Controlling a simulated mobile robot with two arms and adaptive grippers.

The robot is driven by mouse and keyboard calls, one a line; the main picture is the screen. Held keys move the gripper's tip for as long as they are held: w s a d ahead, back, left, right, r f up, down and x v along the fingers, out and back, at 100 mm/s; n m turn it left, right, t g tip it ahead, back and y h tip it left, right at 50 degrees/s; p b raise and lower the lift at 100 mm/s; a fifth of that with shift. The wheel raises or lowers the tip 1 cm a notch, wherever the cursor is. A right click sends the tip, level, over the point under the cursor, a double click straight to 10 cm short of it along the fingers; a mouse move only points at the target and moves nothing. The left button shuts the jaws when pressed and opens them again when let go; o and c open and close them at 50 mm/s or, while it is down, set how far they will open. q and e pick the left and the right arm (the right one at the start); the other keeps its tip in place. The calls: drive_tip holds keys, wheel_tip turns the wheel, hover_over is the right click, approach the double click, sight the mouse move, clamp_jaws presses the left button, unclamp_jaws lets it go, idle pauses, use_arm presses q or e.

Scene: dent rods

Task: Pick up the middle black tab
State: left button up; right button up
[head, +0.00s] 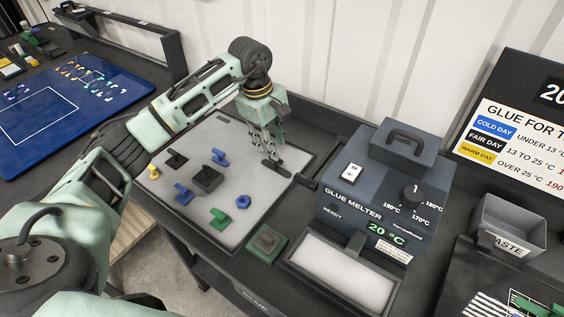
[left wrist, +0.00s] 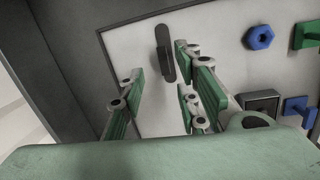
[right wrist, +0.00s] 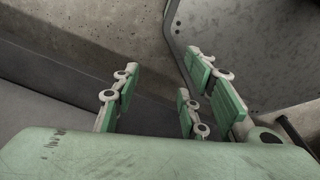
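A black tab (head: 276,167) lies on the light surface of the dark-rimmed tray, near its right side. It also shows in the left wrist view (left wrist: 165,55), beyond the gap between the fingers. My left gripper (head: 268,150) points down just above this tab, open and empty. Whether it touches the tab I cannot tell. Another black tab (head: 175,158) lies at the tray's left, and a black square piece (head: 207,179) lies near the centre. Which black piece counts as the middle one is unclear. My right gripper (right wrist: 165,95) is open and empty, outside the head view.
Blue tabs (head: 184,194), a green tab (head: 219,217), a yellow tab (head: 153,172) and a blue hex nut (head: 243,201) share the tray. The glue melter (head: 375,190) stands close at the right. A waste bin (head: 507,226) is further right; a blue mat (head: 70,95) lies left.

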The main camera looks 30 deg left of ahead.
sight(275, 169)
use_arm(q)
drive_tip(key=shift+d+f, duration=0.1)
drive_tip(key=shift+f, duration=0.35)
drive_tip(key=f, duration=0.1)
drive_tip(key=p, duration=0.1)
drive_tip(key=f+p, duration=0.1)
drive_tip(key=shift+s+d+f, duration=0.25)
drive_tip(key=shift+f, duration=0.05)
drive_tip(key=shift+w+d+f+p, duration=0.1)
drive_tip(key=shift+w+f+p, duration=0.15)
drive_tip(key=shift+f, duration=0.4)
drive_tip(key=shift+w+f+p, duration=0.1)
drive_tip(key=shift+f+p, duration=0.2)
drive_tip(key=shift+f, duration=0.3)
drive_tip(key=shift+w+f, duration=0.1)
drive_tip(key=shift+f, duration=0.2)
drive_tip(key=shift+c, duration=0.3)
drive_tip(key=c, duration=0.6)
clamp_jaws()
use_arm(e)
drive_tip(key=shift+s+a+r, duration=0.15)
drive_tip(key=shift+s+r, duration=1.4)
